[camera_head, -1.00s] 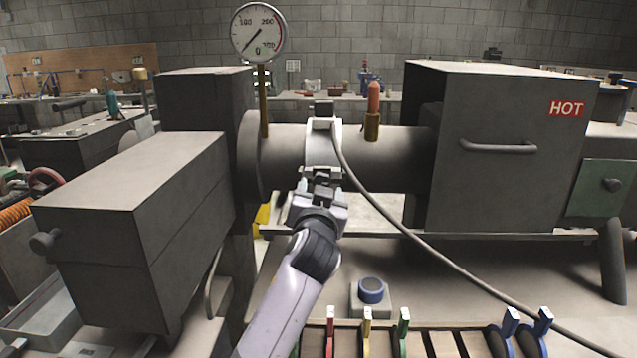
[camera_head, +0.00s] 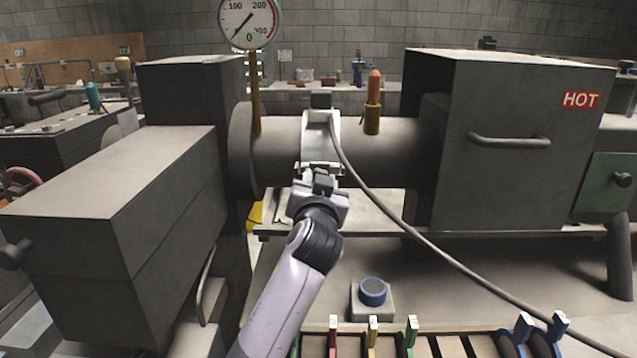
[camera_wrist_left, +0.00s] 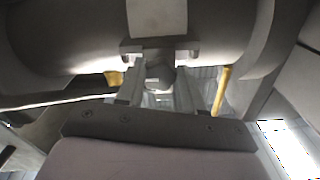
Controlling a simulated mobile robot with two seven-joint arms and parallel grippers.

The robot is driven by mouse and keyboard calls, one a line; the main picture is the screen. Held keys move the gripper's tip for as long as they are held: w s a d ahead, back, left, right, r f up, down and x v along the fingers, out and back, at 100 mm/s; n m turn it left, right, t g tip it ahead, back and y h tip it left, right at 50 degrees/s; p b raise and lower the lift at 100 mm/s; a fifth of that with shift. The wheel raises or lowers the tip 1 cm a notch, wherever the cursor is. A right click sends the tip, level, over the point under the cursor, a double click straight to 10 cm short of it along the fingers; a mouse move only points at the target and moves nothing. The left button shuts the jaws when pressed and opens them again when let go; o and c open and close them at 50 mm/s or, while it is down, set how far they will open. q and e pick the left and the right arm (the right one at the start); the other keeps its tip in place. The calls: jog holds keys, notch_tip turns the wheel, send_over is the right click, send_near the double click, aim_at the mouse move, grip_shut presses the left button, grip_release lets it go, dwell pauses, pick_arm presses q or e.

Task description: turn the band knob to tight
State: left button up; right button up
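A pale band (camera_head: 320,128) wraps the dark horizontal tube (camera_head: 386,147) near its middle. The band knob, a small dark grey block under the band, shows in the wrist view (camera_wrist_left: 160,76). My left gripper (camera_head: 321,176) is at the lower front of the band. In the wrist view the fingers of my left gripper (camera_wrist_left: 160,60) stand apart, one on each side of the knob. Any contact with the knob is too small to tell. My right gripper is not in view.
A dark box marked HOT (camera_head: 545,120) stands at right, a grey box (camera_head: 120,190) at left. A grey cable (camera_head: 430,240) runs from the band to the lower right. A gauge (camera_head: 249,22) and an orange-tipped post (camera_head: 373,103) rise by the tube. A blue-topped button (camera_head: 373,290) is below.

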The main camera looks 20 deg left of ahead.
pick_arm(q)
jog(key=c, duration=0.3)
jog(key=shift+r+m+p, duration=0.15)
jog(key=shift+m+p, duration=1.1)
jog(key=shift+m, duration=0.25)
jog(key=shift+a+m+p, duration=0.1)
jog(key=shift+m+p, duration=0.55)
jog(key=shift+m, duration=0.45)
jog(key=shift+m+p, duration=0.35)
jog(key=shift+m, duration=0.45)
